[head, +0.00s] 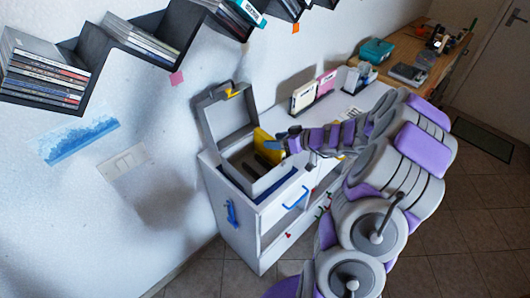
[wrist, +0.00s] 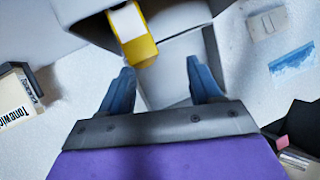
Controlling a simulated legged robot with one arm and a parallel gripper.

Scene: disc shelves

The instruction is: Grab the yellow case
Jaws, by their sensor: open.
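The yellow case (head: 268,146) stands upright and a little tilted in the open grey box (head: 243,178) on the white cabinet. In the wrist view the yellow case (wrist: 142,50) shows a white face and lies beyond my fingertips, left of the middle. My gripper (head: 279,145) is at the right side of the box, close to the case. In the wrist view my gripper (wrist: 160,68) has its two blue fingers wide apart with nothing between them. I cannot tell from the head view whether a finger touches the case.
The box's raised lid (head: 226,117) stands at the back left. White and pink cases (head: 315,90) stand on the cabinet right of the box. Disc shelves (head: 120,45) hang on the wall. A wooden desk (head: 405,50) with clutter is at the back right.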

